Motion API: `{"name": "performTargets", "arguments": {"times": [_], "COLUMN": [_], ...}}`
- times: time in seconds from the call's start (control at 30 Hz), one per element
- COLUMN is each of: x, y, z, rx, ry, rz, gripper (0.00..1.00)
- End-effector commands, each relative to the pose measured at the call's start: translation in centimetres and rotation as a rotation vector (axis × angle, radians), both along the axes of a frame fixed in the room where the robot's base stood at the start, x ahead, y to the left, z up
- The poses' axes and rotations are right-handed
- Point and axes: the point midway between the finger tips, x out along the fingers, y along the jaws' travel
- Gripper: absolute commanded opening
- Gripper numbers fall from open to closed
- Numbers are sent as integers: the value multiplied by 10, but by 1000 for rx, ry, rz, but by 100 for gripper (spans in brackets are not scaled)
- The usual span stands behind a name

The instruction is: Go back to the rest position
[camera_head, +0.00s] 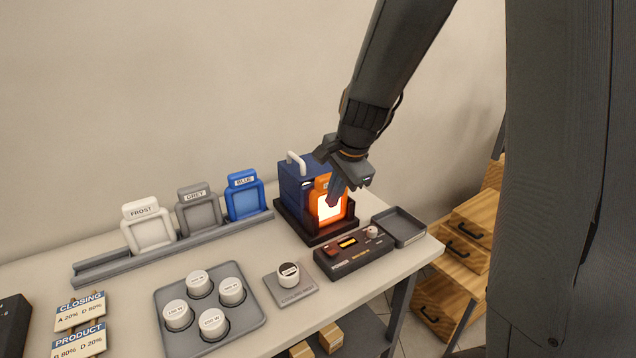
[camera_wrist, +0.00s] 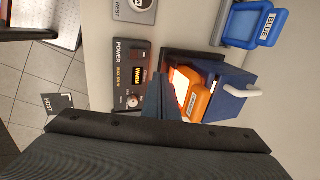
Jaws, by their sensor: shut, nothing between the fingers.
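My gripper (camera_head: 336,188) is shut and empty in the head view. It hangs just in front of and above the blue lamp box (camera_head: 292,190), near the orange frame (camera_head: 322,185) on the lamp's glowing front. In the wrist view my gripper's dark fingers (camera_wrist: 166,98) point toward the orange frame (camera_wrist: 197,101) and the blue box (camera_wrist: 228,95). I cannot tell whether the fingers touch the frame. My arm reaches down from the top of the head view and hides part of the lamp.
A control box (camera_head: 353,252) and an empty grey tray (camera_head: 400,227) stand beside the lamp. A rack (camera_head: 100,270) holds frost, grey and blue frames. A tray of white-topped cylinders (camera_head: 245,322) and a cooling rest (camera_head: 298,296) are in front. Wooden drawers (camera_head: 455,260) stand at right.

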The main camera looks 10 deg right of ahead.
Motion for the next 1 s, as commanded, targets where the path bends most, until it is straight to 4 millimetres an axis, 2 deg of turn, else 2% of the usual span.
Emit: {"name": "performTargets", "arguments": {"times": [0.17, 0.27, 0.5, 0.6, 0.73, 1.0], "x": [-13, -40, -122, -145, -160, -161], "y": [2, 5, 7, 6, 6, 6], "z": [-10, -28, -77, -89, -95, -96], "rx": [-35, -109, -300, -345, -373, -375], "ry": [9, 26, 83, 98, 109, 110], "rz": [88, 283, 899, 1081, 1203, 1210], "gripper": [0, 0, 0, 0, 0, 0]}}
